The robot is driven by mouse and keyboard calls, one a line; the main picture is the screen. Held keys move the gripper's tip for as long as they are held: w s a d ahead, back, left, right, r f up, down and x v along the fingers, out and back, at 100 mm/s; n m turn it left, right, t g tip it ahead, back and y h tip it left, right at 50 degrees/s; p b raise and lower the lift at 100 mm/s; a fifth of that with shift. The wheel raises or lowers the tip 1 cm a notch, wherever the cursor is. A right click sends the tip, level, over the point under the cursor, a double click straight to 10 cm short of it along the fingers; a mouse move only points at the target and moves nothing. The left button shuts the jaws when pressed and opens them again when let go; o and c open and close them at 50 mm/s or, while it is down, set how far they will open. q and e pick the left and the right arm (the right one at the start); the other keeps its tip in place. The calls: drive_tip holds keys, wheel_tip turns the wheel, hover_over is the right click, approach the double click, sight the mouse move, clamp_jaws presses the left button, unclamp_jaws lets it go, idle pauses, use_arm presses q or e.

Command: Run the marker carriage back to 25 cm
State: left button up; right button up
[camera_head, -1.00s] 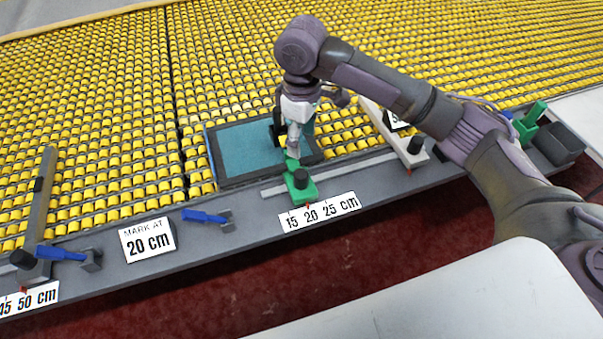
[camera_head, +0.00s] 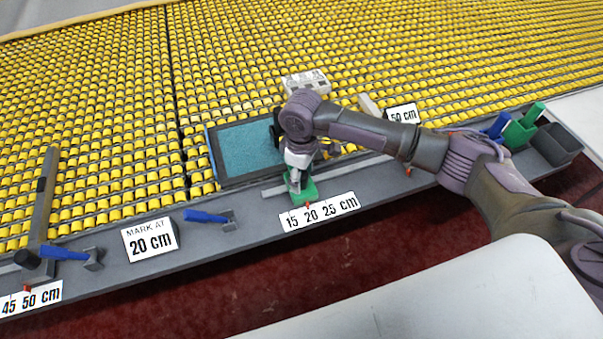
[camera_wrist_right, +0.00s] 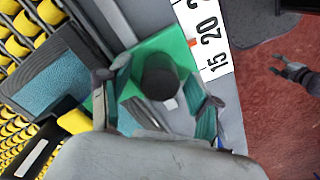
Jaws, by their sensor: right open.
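The green marker carriage (camera_head: 311,189) with a black knob (camera_wrist_right: 160,77) stands on the rail. Its red pointer (camera_head: 308,204) is close to the 20 on the 15-20-25 cm scale (camera_head: 335,209). My right gripper (camera_head: 297,186) is open and pointing down over the carriage, partly hiding it. In the right wrist view, its fingers (camera_wrist_right: 158,104) are apart, one on each side of the knob; I cannot tell whether they touch it. A small grey gripper shape (camera_wrist_right: 287,68), apparently my left gripper, shows above the red floor; its jaw state is unclear.
A teal pad (camera_head: 248,148) in a dark frame lies behind the carriage. Blue-handled clamps (camera_head: 206,216) and a "MARK AT 20 cm" sign (camera_head: 150,240) are at the left. A green holder (camera_head: 519,131) and dark bin (camera_head: 558,145) stand at the right. Yellow rollers fill the back.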

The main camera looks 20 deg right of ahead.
clamp_jaws()
drive_tip(key=shift+d+r+p, duration=0.2)
drive_tip(key=shift+d+p, duration=0.15)
drive_tip(key=shift+p, duration=0.15)
drive_tip(key=d+p, duration=0.3)
drive_tip(key=d, duration=0.1)
drive_tip(key=shift+w+d, duration=0.1)
drive_tip(key=shift+d, duration=0.15)
drive_tip(key=shift+d+f, duration=0.1)
drive_tip(key=shift+d, duration=0.1)
drive_tip(key=shift+a, duration=0.1)
